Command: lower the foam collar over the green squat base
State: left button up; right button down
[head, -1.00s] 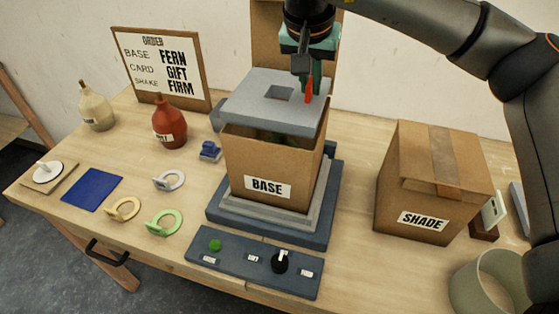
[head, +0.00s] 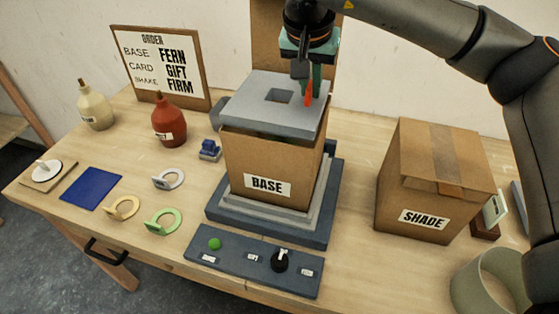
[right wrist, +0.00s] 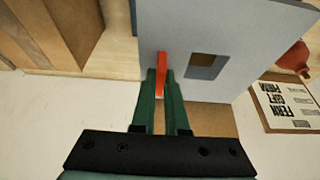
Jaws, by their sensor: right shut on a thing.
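The foam collar (head: 250,98) is a flat grey slab with a square hole. My right gripper (head: 308,88) is shut on the red tab (head: 309,95) at the collar's right side. In the right wrist view, the green fingers (right wrist: 160,92) pinch the red tab beside the collar (right wrist: 225,30) and its hole. The green squat base is hidden under the collar, inside the box. My left gripper is not in view.
The box stands on a grey stepped platform (head: 222,212) behind a control panel (head: 235,265). A closed SHADE box (head: 420,190) stands to the right. An order board (head: 160,65) stands behind.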

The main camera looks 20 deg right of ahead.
aim_at(309, 108)
jog(key=shift+f, duration=0.3)
dwell(0.4)
jog(key=shift+f+b, duration=0.5)
jog(key=shift+f, duration=0.1)
jog(key=shift+f, duration=0.1)
jog(key=shift+f+b, duration=0.45)
jog(key=shift+f, duration=0.2)
jog(key=shift+f, duration=0.2)
dwell(0.5)
jog(key=shift+f+b, duration=0.5)
jog(key=shift+f, duration=0.05)
jog(key=shift+f, duration=0.15)
jog(key=shift+f+b, duration=0.45)
jog(key=shift+f, duration=0.1)
jog(key=shift+f, duration=0.3)
dwell(0.5)
